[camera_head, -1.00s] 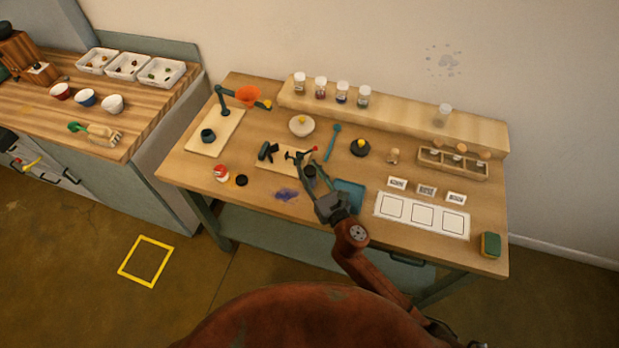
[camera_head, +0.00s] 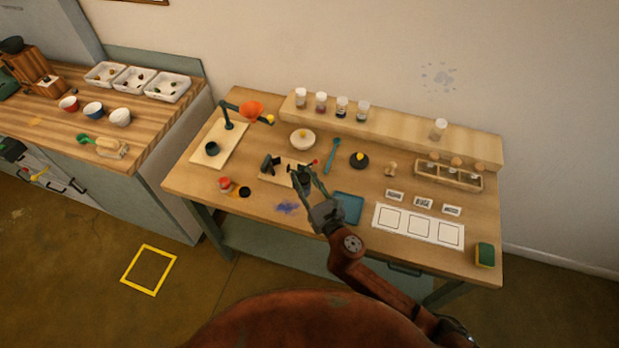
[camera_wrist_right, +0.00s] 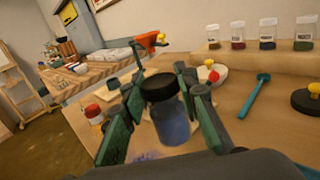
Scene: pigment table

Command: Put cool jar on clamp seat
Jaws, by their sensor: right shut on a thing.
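The cool jar (camera_wrist_right: 172,125), clear with blue contents and a black lid, stands roughly upright between the green fingers of my right gripper (camera_wrist_right: 165,112). The gripper is shut on it. In the head view my right gripper (camera_head: 305,178) is over the right end of a pale wooden clamp board (camera_head: 277,176). A black clamp (camera_head: 268,163) stands at the board's left, and a small red knob shows at its right. The fingers hide much of the seat area, so I cannot tell whether the jar touches it. My left gripper is out of view.
A blue tray (camera_head: 348,208) lies just right of my gripper. A raised shelf (camera_head: 400,127) holds several jars.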

